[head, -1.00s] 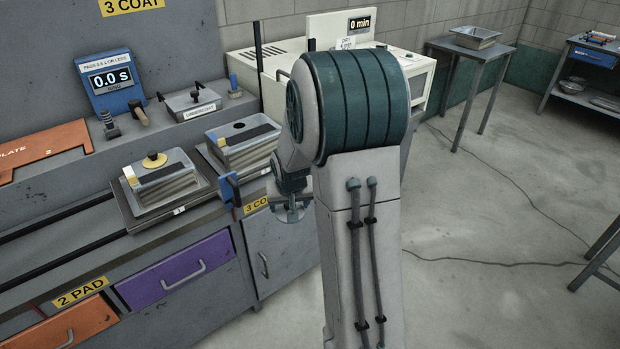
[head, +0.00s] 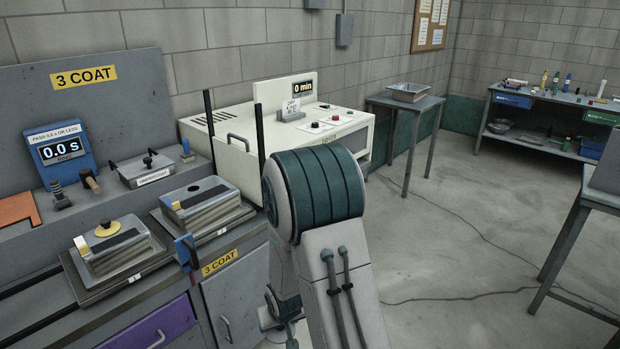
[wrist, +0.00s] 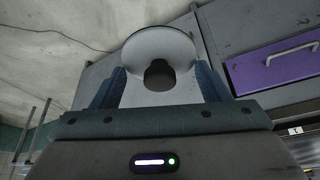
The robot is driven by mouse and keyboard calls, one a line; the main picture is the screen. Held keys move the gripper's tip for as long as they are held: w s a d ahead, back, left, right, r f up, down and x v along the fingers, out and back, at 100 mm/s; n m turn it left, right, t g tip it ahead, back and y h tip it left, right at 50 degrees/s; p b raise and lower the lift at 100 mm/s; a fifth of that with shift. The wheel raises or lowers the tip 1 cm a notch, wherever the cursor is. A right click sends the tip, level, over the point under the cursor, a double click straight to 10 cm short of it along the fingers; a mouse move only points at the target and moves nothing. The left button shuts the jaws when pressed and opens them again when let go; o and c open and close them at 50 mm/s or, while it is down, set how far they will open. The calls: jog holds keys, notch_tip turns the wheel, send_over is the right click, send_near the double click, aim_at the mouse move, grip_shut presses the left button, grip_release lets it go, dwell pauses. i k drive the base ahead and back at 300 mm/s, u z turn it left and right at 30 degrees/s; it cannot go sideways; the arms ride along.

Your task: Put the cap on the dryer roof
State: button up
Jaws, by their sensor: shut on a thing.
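The dryer (head: 345,160) is a cream box against the back wall in the head view, right of the bench. Its roof (head: 235,122) has slots at the left, with a small sign and coloured buttons towards the right. In the wrist view my gripper (wrist: 160,75) is shut on the cap (wrist: 150,43), a pale round dish-shaped piece with a dark round part in its middle. The two blue fingers stand on either side of it. In the head view my arm hides the cap and the fingertips. My gripper is low, apart from the dryer.
Two dark upright posts (head: 260,140) and a grey handle (head: 238,138) stand by the dryer's left end. A side table (head: 405,105) stands right of the dryer. The floor to the right is open, with a cable.

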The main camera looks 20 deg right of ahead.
aim_at(269, 145)
jog(key=z, duration=0.1)
jog(key=k, duration=0.25)
jog(key=z, duration=1.15)
jog(key=i, duration=1)
jog(key=u, duration=0.5)
jog(key=i, duration=0.7)
jog(key=u, duration=0.7)
